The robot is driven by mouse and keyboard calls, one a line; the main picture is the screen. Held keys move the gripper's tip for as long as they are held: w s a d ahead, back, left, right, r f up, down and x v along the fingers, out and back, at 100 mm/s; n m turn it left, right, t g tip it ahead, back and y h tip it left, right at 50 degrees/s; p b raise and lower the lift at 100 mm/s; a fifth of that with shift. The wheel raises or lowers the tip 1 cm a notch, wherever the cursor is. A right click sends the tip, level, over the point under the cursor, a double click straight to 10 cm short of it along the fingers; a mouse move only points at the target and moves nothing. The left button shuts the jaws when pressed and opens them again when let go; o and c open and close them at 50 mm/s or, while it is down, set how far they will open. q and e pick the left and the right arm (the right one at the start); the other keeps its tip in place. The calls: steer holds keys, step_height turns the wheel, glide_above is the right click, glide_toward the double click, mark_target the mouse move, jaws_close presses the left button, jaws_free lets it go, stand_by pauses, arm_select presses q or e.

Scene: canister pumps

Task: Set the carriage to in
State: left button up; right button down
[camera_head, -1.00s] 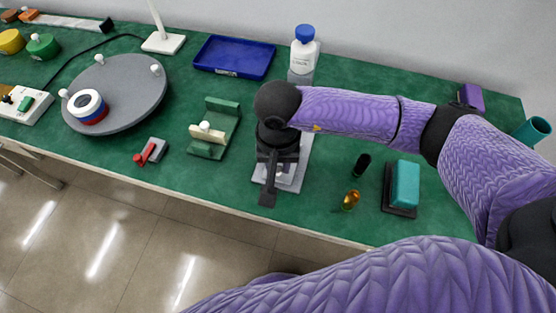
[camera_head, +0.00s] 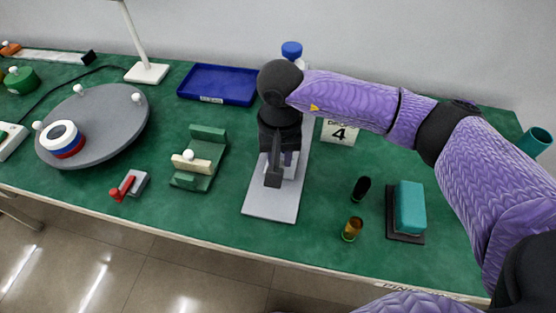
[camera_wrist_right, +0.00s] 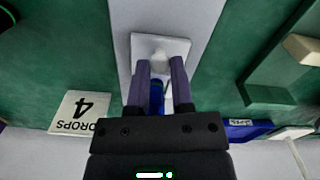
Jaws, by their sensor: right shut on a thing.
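The carriage, a white square plate with a white knob (camera_wrist_right: 145,42), sits on the long light-grey rail plate (camera_head: 270,206). My right gripper (camera_wrist_right: 158,62) points down over it, with its two fingers shut on the knob. In the head view the right gripper (camera_head: 274,182) hides most of the carriage, about midway along the rail plate, whose front end is bare. The blue-capped bottle (camera_head: 291,49) stands at the back, mostly hidden by my wrist. Its blue cap (camera_wrist_right: 157,96) shows between the fingers in the wrist view. My left gripper is out of view.
A card reading 4 DROPS (camera_head: 338,134) stands right of the rail. A green holder (camera_head: 207,133) and a red-handled switch (camera_head: 128,186) lie left. A dark vial (camera_head: 361,189), amber vial (camera_head: 352,229) and teal block (camera_head: 409,208) lie right. A blue tray (camera_head: 217,84) is behind.

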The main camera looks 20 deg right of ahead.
steer(key=c, duration=0.5)
jaws_free()
steer(key=shift+c, duration=0.2)
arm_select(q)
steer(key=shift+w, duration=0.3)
arm_select(e)
steer(key=shift+o, duration=0.3)
